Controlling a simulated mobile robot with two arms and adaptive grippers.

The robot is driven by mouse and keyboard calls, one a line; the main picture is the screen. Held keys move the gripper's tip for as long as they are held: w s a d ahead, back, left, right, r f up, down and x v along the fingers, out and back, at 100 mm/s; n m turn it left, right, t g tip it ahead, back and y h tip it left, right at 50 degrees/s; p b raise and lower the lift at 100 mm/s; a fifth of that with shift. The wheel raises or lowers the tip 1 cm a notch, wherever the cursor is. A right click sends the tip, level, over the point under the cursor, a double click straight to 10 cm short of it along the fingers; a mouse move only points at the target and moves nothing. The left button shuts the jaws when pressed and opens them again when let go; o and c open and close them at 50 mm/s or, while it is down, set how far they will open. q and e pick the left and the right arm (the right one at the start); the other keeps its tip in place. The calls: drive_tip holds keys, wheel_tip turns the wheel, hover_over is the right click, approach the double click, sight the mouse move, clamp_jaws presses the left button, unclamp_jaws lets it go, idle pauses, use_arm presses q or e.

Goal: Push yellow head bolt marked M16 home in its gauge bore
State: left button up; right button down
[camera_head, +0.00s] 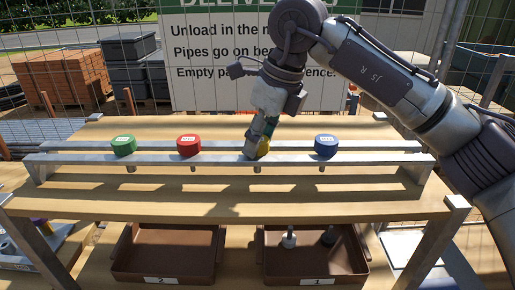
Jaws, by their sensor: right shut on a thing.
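The yellow head bolt (264,145) sits in the metal gauge rail (90,158), between the red and blue bolts. Its head is partly hidden behind my right gripper (257,145), and its marking cannot be read. A short piece of its shank shows under the rail. My right gripper points down at the yellow head and is shut; the fingers cover the contact. A green bolt (124,147), a red bolt (189,146) and a blue bolt (326,146) stand upright in the same rail. My left gripper is not in view.
The rail stands on a wooden bench (150,203). Below are two brown trays, one labelled 2 (115,272) and one labelled 1 (360,272), the latter holding bolt-like parts (289,240). A sign (215,90) and wire fence stand behind.

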drive_tip(key=shift+r+p, duration=2.45)
drive_tip(key=shift+r, duration=1.05)
drive_tip(key=c, duration=1.2)
unclamp_jaws()
clamp_jaws()
drive_tip(key=shift+f, duration=0.1)
